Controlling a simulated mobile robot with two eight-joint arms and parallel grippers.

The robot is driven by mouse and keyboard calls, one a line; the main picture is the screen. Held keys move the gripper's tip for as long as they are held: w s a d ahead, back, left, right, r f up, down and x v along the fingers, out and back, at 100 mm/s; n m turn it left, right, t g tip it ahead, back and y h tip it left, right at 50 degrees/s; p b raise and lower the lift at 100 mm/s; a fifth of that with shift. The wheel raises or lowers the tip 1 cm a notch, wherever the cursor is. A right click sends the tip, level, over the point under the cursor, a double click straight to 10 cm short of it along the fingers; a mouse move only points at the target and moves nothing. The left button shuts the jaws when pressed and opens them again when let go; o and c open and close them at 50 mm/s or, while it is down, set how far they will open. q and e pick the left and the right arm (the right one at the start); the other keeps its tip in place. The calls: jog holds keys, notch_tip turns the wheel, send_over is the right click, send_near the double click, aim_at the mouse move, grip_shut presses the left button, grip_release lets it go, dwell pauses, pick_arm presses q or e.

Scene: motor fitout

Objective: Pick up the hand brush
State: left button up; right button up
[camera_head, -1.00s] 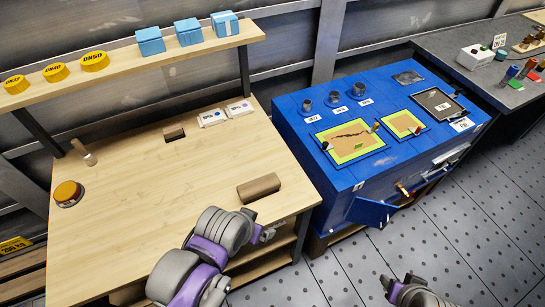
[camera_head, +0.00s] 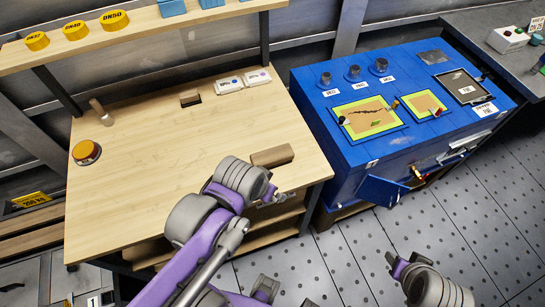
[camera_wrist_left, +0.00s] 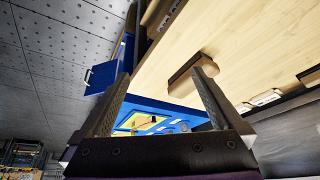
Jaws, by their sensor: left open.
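A brown wooden block-like piece with a darker side, seemingly the hand brush (camera_head: 271,156), lies on the wooden workbench (camera_head: 160,190) near its right front edge. Its bristles cannot be made out clearly. My left gripper (camera_head: 281,196) is at the bench's front right edge, just on the near side of the brush and apart from it. In the left wrist view, the open fingers (camera_wrist_left: 152,100) are empty, and the brush (camera_wrist_left: 188,73) shows beyond them, nearer the right finger. My right gripper (camera_head: 393,262) is low at the bottom right, partly visible, far from the brush.
A blue cabinet (camera_head: 345,150) with an open door (camera_head: 383,190) stands right of the bench. An orange button (camera_head: 86,151), a wooden-handled piece (camera_head: 101,111) and white boxes (camera_head: 229,85) are on the bench. A shelf (camera_head: 160,24) runs above its back. The bench middle is clear.

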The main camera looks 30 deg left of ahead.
pick_arm(q)
jog(key=w+a+r+m+g, duration=0.2)
jog(key=w+a+r+m, duration=0.1)
jog(key=w, duration=0.5)
jog(key=m+g, duration=0.3)
jog(key=m, duration=0.1)
send_near(272, 154)
jog(key=shift+w+a+b, duration=0.15)
jog(key=shift+w+b, duration=0.15)
jog(key=shift+w, duration=0.1)
notch_tip(272, 154, down, 5)
jog(key=shift+f, duration=0.1)
jog(key=shift+s+d+f, duration=0.1)
jog(key=shift+s+f, duration=0.05)
jog(key=shift+f, duration=0.7)
jog(key=shift+s+d+f, duration=0.1)
jog(key=shift+s+f, duration=0.05)
jog(key=shift+f, duration=0.75)
jog(key=shift+s+f, duration=0.15)
jog(key=shift+f, duration=0.7)
grip_shut()
